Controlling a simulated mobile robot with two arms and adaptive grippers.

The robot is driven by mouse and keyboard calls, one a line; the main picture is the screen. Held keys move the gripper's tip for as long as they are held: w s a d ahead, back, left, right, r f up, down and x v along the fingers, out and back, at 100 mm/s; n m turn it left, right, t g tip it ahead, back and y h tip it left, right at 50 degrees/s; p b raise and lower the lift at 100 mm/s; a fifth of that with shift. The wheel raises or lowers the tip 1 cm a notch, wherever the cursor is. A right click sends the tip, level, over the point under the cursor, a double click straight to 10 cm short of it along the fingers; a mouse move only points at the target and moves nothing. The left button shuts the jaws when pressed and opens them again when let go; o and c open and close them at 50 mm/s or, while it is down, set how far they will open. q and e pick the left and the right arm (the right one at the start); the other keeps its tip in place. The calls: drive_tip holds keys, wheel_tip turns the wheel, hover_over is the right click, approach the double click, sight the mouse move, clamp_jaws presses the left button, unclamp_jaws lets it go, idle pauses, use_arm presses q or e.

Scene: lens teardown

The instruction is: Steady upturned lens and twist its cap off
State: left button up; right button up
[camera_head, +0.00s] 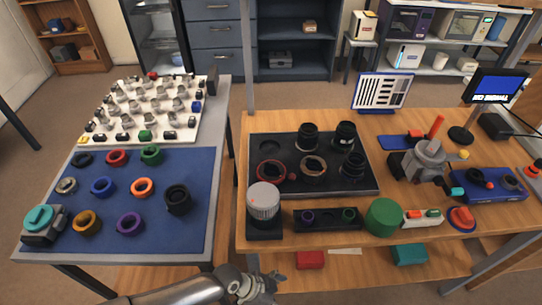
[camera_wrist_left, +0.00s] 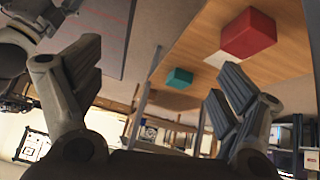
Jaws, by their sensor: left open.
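I cannot tell which is the upturned lens or which end bears a cap. A grey ribbed cylinder (camera_head: 263,203) stands upright on a black base in front of the tray. My left gripper (camera_head: 264,288) is low at the table's front, apart from all of these. Its fingers (camera_wrist_left: 155,98) are spread and empty in the left wrist view.
A blue mat (camera_head: 105,187) on the left table holds coloured rings and a black cylinder (camera_head: 178,198). A green cylinder (camera_head: 384,217) stands near the front edge. A red box (camera_head: 310,260) and teal box (camera_head: 410,254) lie on the lower shelf. A gap separates the tables.

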use_arm(q)
drive_tip(key=s+d+r+m+g+h, duration=0.3)
drive_tip(key=d+r+m, duration=0.4)
drive_tip(key=d+r, duration=0.75)
wheel_tip(320, 180, up, 31)
drive_tip(key=n+t+y, duration=0.3)
drive_tip(key=t+y, duration=0.1)
drive_tip(key=y, duration=0.8)
hover_over(262, 194)
drive_tip(key=d, duration=0.2)
drive_tip(key=f, duration=0.4)
drive_tip(key=a+f, duration=0.1)
drive_tip(key=f, duration=0.3)
drive_tip(key=a+f, duration=0.1)
drive_tip(key=f, duration=0.2)
drive_tip(key=shift+f, duration=0.4)
drive_tip(key=shift+c, duration=0.5)
